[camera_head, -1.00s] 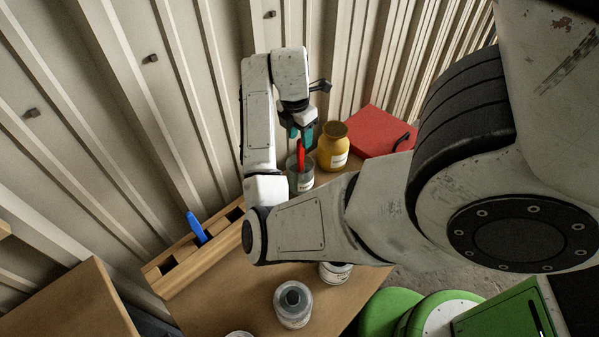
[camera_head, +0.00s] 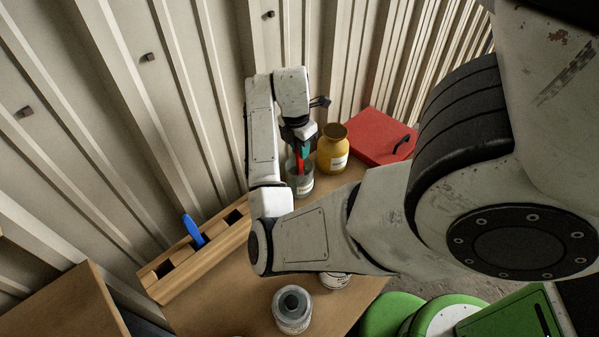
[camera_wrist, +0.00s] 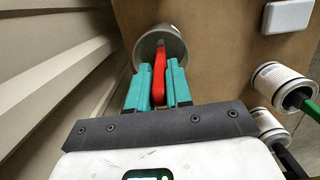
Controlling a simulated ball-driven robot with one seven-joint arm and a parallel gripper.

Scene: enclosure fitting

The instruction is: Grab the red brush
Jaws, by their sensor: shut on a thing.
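The red brush (camera_head: 299,163) stands nearly upright with its lower end inside a grey jar (camera_head: 300,184). In the wrist view the red brush (camera_wrist: 159,78) lies between the teal fingers, and its far end is inside the jar's opening (camera_wrist: 162,40). My gripper (camera_head: 303,153) is shut on the brush's upper part, just above the jar rim. In the wrist view my gripper (camera_wrist: 158,84) has one finger on each side of the handle. The brush's lower end is hidden in the jar.
A yellow jar (camera_head: 332,150) stands just right of the grey jar, with a red box (camera_head: 377,137) behind it. A wooden rack (camera_head: 205,257) holds a blue-handled item (camera_head: 193,230). Another jar (camera_head: 292,309) stands at the table's front. A corrugated wall (camera_head: 110,110) is close at left.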

